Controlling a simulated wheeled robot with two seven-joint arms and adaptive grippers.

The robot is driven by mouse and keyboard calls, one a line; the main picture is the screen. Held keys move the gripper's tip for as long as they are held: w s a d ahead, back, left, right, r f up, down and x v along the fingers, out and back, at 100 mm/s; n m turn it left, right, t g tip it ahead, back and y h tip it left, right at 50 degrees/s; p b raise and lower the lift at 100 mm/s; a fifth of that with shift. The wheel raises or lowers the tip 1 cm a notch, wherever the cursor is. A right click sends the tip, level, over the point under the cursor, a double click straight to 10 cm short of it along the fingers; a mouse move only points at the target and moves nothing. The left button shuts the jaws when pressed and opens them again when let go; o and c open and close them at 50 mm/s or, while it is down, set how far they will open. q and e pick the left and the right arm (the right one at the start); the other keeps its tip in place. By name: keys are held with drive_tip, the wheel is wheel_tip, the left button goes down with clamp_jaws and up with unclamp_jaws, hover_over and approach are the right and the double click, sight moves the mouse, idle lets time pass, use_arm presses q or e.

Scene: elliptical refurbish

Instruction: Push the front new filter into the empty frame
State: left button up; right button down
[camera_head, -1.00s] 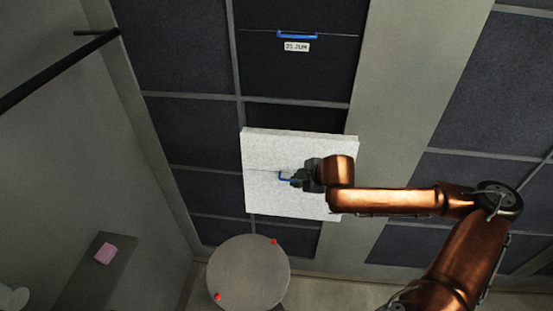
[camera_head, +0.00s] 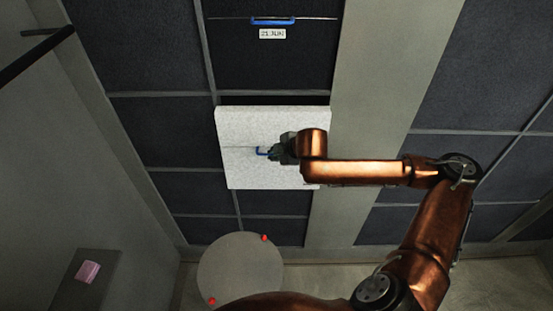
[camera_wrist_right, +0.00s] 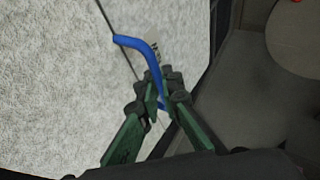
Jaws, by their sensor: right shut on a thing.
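The white new filter (camera_head: 240,130) stands upright against the wall of dark filters, over the frame opening, whose dark upper edge (camera_head: 290,100) shows above it. Its blue handle (camera_head: 263,151) is in the grip of my right gripper (camera_head: 272,152). In the right wrist view, the green fingers (camera_wrist_right: 165,100) are closed around the blue handle (camera_wrist_right: 140,45), with the white filter face (camera_wrist_right: 60,70) behind. Most of the opening is hidden behind the filter, so I cannot tell how deep the filter sits. My left gripper is out of view.
A dark filter (camera_head: 300,60) with a blue handle and a "21 JUN" label sits above. Grey posts and bars divide the wall. A round grey table (camera_head: 240,270) with red objects stands below. A pink block (camera_head: 87,271) lies on a grey ledge at lower left.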

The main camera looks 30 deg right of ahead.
drive_tip(key=w+d, duration=0.1)
drive_tip(key=w, duration=0.1)
drive_tip(key=shift+w+d, duration=0.4)
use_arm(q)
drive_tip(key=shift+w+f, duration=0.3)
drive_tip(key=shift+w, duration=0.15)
use_arm(e)
drive_tip(key=shift+w+d, duration=0.1)
drive_tip(key=shift+w, duration=0.05)
use_arm(q)
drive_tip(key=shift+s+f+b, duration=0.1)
drive_tip(key=shift+b, duration=0.3)
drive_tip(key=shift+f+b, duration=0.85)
use_arm(e)
drive_tip(key=shift+t, duration=0.3)
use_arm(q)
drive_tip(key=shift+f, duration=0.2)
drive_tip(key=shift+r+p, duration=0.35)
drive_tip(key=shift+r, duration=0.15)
use_arm(e)
drive_tip(key=shift+r+t+h, duration=0.1)
drive_tip(key=shift+t+h, duration=0.2)
idle(0.6)
